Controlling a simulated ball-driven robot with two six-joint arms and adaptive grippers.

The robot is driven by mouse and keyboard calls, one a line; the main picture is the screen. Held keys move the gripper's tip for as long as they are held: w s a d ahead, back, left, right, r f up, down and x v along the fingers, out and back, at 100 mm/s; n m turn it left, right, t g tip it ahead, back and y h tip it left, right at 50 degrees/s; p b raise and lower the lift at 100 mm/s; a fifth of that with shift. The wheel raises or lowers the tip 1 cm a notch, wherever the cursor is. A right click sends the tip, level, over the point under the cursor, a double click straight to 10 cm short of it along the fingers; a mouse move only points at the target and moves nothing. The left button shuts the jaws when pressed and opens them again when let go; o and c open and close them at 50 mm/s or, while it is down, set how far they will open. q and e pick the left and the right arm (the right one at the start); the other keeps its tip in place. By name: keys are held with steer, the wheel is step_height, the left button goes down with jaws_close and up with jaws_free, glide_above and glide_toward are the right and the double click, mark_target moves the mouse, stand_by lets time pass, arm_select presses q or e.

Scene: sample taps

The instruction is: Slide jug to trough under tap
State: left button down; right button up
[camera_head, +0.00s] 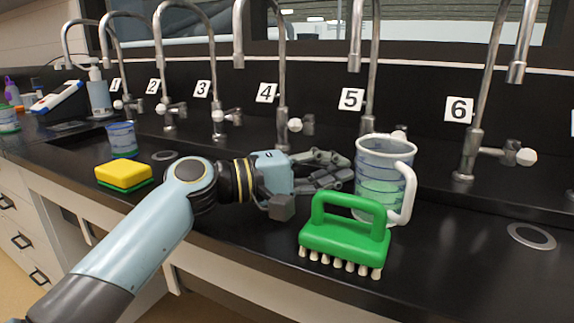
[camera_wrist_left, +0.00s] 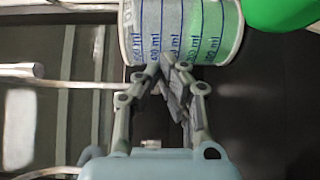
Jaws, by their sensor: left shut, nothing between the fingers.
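A clear jug (camera_head: 378,178) with blue markings and a white handle stands upright on the black bench, between the labels 5 and 6. Its marked side (camera_wrist_left: 185,30) fills the top of the left wrist view. My left gripper (camera_head: 342,168) is shut and empty at the left side of the jug. Its fingertips (camera_wrist_left: 170,72) are at the jug's wall; I cannot tell whether they touch. Tap 6 (camera_head: 480,110) rises behind and right of the jug. A round grey-rimmed drain (camera_head: 532,236) lies in the bench to the right. My right gripper is not in view.
A green brush (camera_head: 345,232) stands close in front of the jug. A yellow and green sponge (camera_head: 124,175) and a blue-marked beaker (camera_head: 122,140) are at the left. More taps line the back. The bench right of the jug is mostly clear.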

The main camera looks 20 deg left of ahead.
arm_select(q)
steer(key=v, duration=1.1)
steer(key=shift+s+a, duration=0.15)
steer(key=shift+a, duration=0.05)
steer(key=c, duration=2)
jaws_free()
